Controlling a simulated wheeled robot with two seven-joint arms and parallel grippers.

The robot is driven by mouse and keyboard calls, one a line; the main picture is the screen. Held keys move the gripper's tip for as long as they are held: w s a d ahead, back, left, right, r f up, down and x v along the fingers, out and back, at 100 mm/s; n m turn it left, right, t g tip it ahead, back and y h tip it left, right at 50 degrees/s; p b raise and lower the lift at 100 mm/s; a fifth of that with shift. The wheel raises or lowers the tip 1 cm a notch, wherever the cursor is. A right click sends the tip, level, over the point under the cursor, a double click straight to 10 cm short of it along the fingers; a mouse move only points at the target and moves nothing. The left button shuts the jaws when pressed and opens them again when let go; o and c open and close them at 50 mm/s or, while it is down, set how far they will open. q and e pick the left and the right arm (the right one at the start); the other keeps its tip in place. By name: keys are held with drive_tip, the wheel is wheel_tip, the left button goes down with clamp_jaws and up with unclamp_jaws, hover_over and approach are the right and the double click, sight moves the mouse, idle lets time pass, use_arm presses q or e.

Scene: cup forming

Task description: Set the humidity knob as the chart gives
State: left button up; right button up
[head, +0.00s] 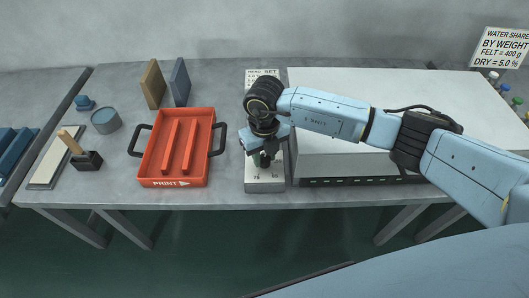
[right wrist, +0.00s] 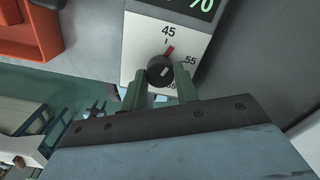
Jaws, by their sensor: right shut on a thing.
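The humidity knob (right wrist: 160,71) is a small dark round knob on a white panel (right wrist: 142,45) in the right wrist view. A red mark at its edge points up and slightly right, between the printed 45 and 55, nearer the 45. My right gripper (right wrist: 160,80) has its green fingers on either side of the knob and is shut on it. In the head view my right gripper (head: 262,158) is over the pale control box (head: 265,184) and hides most of its face. A "SET" chart (head: 262,74) stands behind the box, partly hidden by my arm. My left gripper is out of view.
A red tray (head: 148,170) marked PRINT stands left of the box. A large pale cabinet (head: 340,80) stands close on the right, under my right arm. A water share sign (head: 503,47) is at the upper right. A blue-grey round pot (head: 106,121) is at the left.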

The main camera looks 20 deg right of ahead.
sight(264, 158)
drive_tip(key=m+p, duration=0.2)
drive_tip(key=m, duration=0.3)
drive_tip(key=shift+r+m, duration=0.1)
drive_tip(key=shift+m, duration=0.2)
drive_tip(key=shift+w+m+p, duration=0.1)
drive_tip(key=shift+m+p, duration=0.75)
drive_tip(key=shift+m, duration=1.45)
drive_tip(key=o, duration=1)
wheel_tip(264, 158, up, 13)
drive_tip(key=shift+r, duration=0.1)
